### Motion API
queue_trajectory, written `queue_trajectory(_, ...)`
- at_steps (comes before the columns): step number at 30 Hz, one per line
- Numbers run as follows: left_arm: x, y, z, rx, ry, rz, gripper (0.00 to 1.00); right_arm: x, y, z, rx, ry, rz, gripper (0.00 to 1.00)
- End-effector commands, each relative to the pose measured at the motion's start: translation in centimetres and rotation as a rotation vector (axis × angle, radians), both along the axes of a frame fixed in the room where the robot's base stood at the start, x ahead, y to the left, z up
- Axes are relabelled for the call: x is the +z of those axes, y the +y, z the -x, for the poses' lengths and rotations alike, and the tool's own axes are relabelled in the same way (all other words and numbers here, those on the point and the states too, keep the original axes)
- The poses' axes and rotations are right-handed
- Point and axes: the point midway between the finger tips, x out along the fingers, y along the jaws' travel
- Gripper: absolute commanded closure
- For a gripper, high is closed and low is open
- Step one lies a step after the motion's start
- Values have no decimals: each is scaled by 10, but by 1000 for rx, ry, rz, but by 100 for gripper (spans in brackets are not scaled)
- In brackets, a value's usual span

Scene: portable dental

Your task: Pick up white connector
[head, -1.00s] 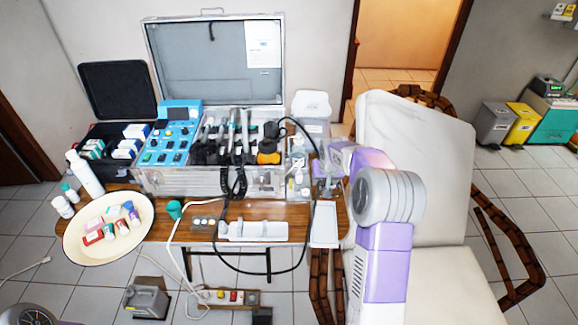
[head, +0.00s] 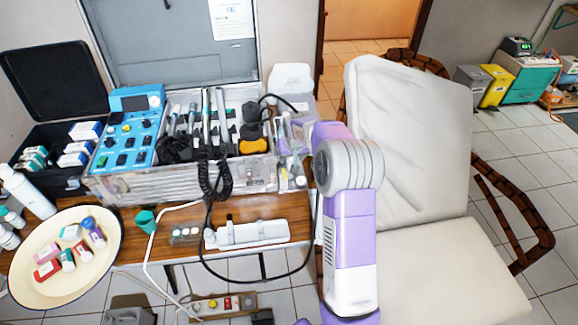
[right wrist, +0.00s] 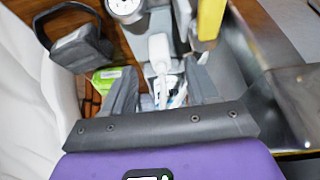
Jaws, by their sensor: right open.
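My right gripper (right wrist: 162,82) is open, with its two dark fingers apart in the right wrist view. A white piece with a rounded end (right wrist: 159,50) shows just beyond and between the fingertips; I cannot tell whether it is the white connector. Below it, small white and blue items (right wrist: 172,97) lie between the fingers. In the head view my right gripper (head: 297,133) is over the right end of the case, partly hidden by the wrist, near a narrow clear bin (head: 292,185) of small white items. My left gripper is not in view.
The open metal case (head: 135,185) holds a blue panel (head: 127,130) and several dental handpieces. A black cable (head: 207,255) loops below the table. A white tray (head: 250,234) lies on the wooden table (head: 265,208). A cream basin (head: 100,273) stands left; a white chair (head: 410,150) stands right.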

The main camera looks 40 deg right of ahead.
Motion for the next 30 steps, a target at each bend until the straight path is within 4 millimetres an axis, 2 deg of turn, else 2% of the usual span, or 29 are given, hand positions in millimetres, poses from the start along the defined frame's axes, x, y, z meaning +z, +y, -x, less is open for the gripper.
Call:
queue_trajectory(12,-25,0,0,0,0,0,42,-53,-12,-22,0,2,-1,42)
queue_trajectory(21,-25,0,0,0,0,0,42,-55,-13,-24,0,0,-1,42)
queue_trajectory(23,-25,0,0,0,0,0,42,-55,-13,-24,0,0,-1,48)
queue_trajectory(30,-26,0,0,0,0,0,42,-55,-13,-24,0,0,0,84)
